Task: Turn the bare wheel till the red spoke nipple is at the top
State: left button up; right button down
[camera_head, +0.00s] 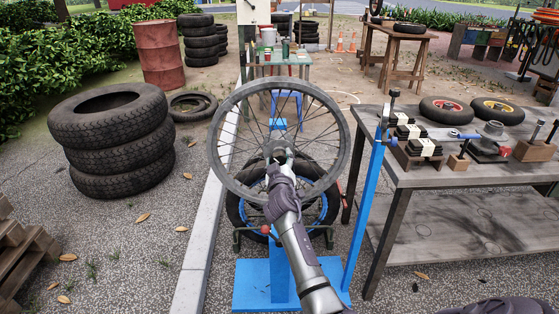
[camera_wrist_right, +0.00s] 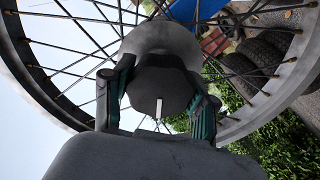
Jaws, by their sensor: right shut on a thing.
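The bare wheel (camera_head: 214,140), a grey rim with thin dark spokes and no tyre, stands upright on a blue stand (camera_head: 279,270). My right gripper (camera_head: 279,156) is at the wheel's centre, in front of the hub. In the right wrist view its two fingers (camera_wrist_right: 160,85) are closed around the dark faceted hub piece (camera_wrist_right: 160,95), which has a short white mark. The wheel's rim (camera_wrist_right: 285,85) and spokes spread behind it, with small brass-coloured nipples. I cannot make out the red spoke nipple in either view. My left gripper is not in view.
A wheel with a black tyre and blue rim (camera_head: 234,212) is low behind the stand. A workbench (camera_head: 440,175) with tools and small wheels is close on the right. Stacked tyres (camera_head: 112,150) stand at left. Paving between tyres and kerb is mostly clear.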

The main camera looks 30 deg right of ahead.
jog(key=shift+c, duration=1.5)
grip_release()
jog(key=v, duration=1.2)
